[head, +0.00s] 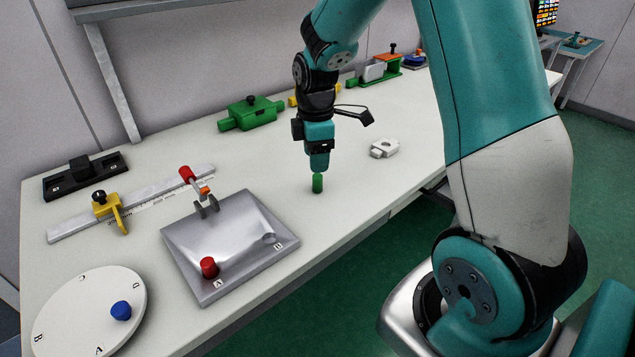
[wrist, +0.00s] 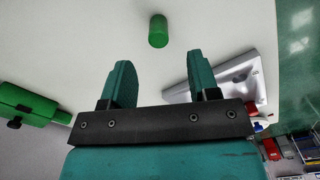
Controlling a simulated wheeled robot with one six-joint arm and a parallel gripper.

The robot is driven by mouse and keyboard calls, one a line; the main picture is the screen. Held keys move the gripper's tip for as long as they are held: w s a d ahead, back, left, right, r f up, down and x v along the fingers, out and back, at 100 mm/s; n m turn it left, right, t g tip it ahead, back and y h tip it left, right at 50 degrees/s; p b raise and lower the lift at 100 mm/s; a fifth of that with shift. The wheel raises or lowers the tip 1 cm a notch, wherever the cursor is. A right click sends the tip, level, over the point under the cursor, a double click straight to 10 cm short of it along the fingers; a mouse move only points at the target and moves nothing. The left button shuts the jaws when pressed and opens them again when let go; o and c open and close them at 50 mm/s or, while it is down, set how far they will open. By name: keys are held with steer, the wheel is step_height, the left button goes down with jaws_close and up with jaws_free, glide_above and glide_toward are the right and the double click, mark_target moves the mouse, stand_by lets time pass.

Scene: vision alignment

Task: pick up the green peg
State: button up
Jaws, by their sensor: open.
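The green peg (head: 317,183) stands upright on the white table, to the right of the grey metal plate in the head view. In the wrist view the green peg (wrist: 158,31) shows beyond the fingertips, roughly in line with the gap between them. My gripper (head: 319,168) points down close above the peg in the head view. In the wrist view my gripper (wrist: 160,72) has its two teal fingers spread apart with nothing between them. Whether the fingertips overlap the peg's top in height is hard to tell.
A grey plate (head: 190,240) with a red peg (head: 209,267) lies to the left. A white part (head: 384,148) lies right of the gripper. A green block (head: 251,113) stands behind. A round white dial (head: 75,310) is at front left. The table around the peg is clear.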

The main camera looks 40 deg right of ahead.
mark_target(318, 175)
steer(key=shift+d+f+p, duration=0.2)
steer(key=shift+f+p, duration=0.25)
steer(key=shift+f, duration=2.7)
steer(key=c, duration=1)
